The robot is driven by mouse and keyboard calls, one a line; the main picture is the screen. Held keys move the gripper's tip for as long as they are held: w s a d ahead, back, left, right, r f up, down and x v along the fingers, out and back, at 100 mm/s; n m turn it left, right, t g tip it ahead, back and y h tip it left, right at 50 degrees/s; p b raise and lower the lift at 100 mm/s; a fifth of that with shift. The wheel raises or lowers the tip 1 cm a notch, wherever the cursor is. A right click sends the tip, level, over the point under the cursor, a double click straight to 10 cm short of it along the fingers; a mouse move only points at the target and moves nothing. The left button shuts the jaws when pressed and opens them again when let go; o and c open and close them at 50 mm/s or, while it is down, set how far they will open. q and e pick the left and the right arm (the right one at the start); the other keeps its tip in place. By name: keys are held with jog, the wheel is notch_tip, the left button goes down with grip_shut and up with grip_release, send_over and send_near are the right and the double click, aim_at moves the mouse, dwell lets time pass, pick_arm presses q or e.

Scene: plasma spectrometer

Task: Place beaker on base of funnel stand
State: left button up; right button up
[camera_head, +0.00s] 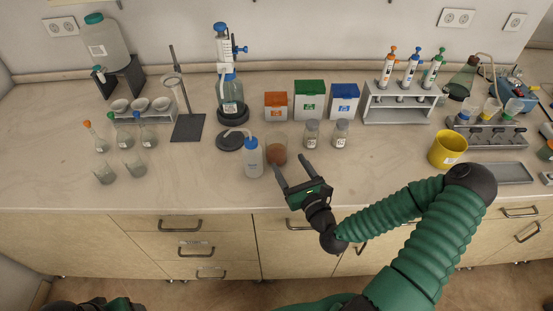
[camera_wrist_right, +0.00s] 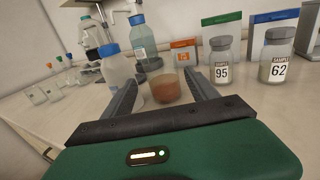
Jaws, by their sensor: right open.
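The beaker (camera_head: 276,153), clear glass with reddish-brown contents, stands upright on the bench; it also shows in the right wrist view (camera_wrist_right: 166,88). The funnel stand (camera_head: 174,75) is to its left at the back, with a ring on a rod above a flat dark base (camera_head: 188,128). The visible top of that base is bare. My right gripper (camera_head: 292,168) is open and empty, just in front of the beaker. In the right wrist view the beaker appears between the tips of the open fingers (camera_wrist_right: 162,92); I cannot tell whether they touch it. My left gripper is not visible.
A white wash bottle (camera_head: 253,160) stands close left of the beaker. Two sample jars (camera_head: 311,134) (camera_head: 340,134) are to its right. A dispenser bottle (camera_head: 231,95) and a round dark plate (camera_head: 231,141) lie between beaker and stand. Several flasks (camera_head: 147,135) stand left of the stand.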

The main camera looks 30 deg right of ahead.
send_near(273, 138)
jog(key=w, duration=0.5)
jog(key=shift+d+r, duration=0.1)
jog(key=shift+r, duration=0.15)
jog(key=w, duration=0.3)
jog(key=w+d+p, duration=0.1)
jog(key=shift+w+d+f, duration=0.15)
jog(key=shift+f, duration=0.15)
jog(key=shift+w+f, duration=0.1)
jog(key=shift+w, duration=0.25)
jog(key=shift+s, duration=0.15)
jog(key=c, duration=1.5)
